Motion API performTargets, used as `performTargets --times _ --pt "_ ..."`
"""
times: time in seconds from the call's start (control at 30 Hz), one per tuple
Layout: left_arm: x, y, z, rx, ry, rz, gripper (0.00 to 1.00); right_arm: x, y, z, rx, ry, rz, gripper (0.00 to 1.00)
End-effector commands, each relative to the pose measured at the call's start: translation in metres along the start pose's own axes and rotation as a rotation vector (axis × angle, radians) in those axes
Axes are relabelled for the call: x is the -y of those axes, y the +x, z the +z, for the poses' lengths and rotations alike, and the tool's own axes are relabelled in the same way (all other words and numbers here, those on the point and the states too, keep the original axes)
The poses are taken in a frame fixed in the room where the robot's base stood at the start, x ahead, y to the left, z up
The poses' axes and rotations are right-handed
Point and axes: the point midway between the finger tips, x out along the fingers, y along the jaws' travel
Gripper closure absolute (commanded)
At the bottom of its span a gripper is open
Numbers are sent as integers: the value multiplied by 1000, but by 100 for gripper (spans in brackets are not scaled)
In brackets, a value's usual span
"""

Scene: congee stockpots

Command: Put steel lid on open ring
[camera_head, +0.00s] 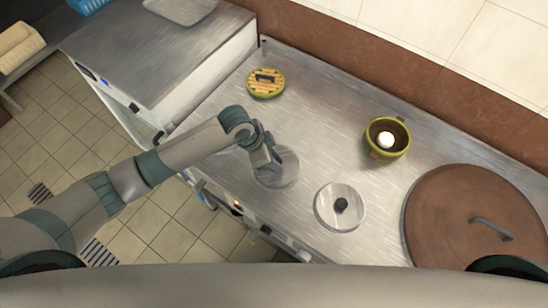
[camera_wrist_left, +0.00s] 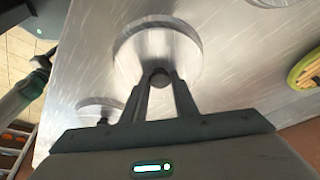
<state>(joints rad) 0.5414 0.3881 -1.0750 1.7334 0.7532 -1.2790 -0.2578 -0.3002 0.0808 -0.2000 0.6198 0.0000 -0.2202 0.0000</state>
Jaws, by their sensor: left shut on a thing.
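My left gripper (camera_head: 270,165) is shut on the knob of a round steel lid (camera_head: 286,172). The same lid shows in the left wrist view (camera_wrist_left: 158,45), with the fingertips (camera_wrist_left: 160,76) closed around its knob. It is low over the steel counter; I cannot tell whether it touches. A second steel lid (camera_head: 327,207) with a black knob lies to the right and nearer to me. No open ring shows clearly; anything under the held lid is hidden. An arm part of mine shows at the left of the wrist view, its gripper too unclear to read.
A green pot (camera_head: 371,153) with a white egg-like thing inside stands further right. A large brown lid (camera_head: 450,215) with a handle covers the right end. A green-rimmed bamboo piece (camera_head: 265,92) lies at the back left. The counter (camera_head: 320,120) between them is clear.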

Motion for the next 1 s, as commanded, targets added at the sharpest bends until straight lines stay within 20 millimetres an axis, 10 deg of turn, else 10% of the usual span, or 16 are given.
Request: performTargets --times 1.0 --pt "0 5 2 0 0 0 98 2 -3 -1 -1 1 -2 53"
